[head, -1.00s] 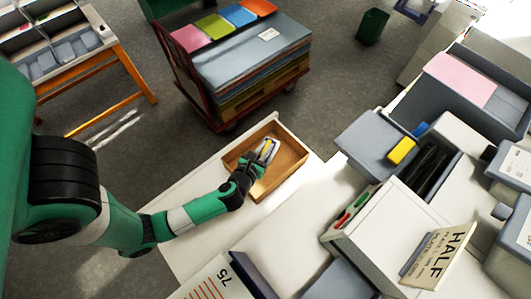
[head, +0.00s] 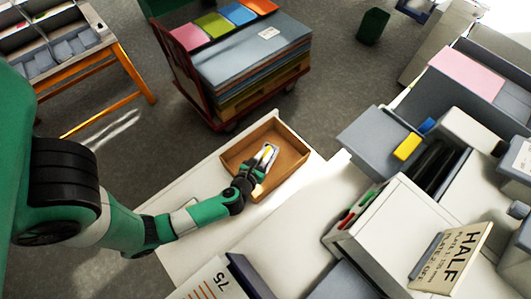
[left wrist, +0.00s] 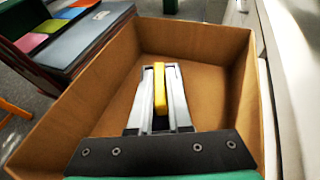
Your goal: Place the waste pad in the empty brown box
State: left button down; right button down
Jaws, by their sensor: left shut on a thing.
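The brown box (head: 290,168) is an open-topped tray on the white table, and its walls fill much of the left wrist view (left wrist: 85,85). My left gripper (head: 266,157) reaches into it over the near side. In the left wrist view, the gripper (left wrist: 160,90) is shut on a narrow yellow pad (left wrist: 160,88), which I take as the waste pad. The pad is held between the two grey fingers, inside the box walls. I cannot tell whether it touches the floor. No other thing shows in the box. My right gripper is not in view.
Another yellow block (head: 407,146) lies on a grey tray (head: 365,140) at the right. A white machine with a HALF sign (head: 452,262) stands at front right. A cart of stacked sheets (head: 262,62) is behind the table.

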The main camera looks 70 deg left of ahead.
pick_arm(q)
jog(key=shift+f, duration=0.25)
jog(key=c, duration=0.8)
grip_release()
jog(key=shift+c, duration=0.2)
jog(key=shift+r, duration=0.3)
jog(key=shift+r+p, duration=0.6)
jog(key=v, duration=1.1)
jog(key=shift+s+d, duration=0.3)
jog(key=shift+s, duration=0.05)
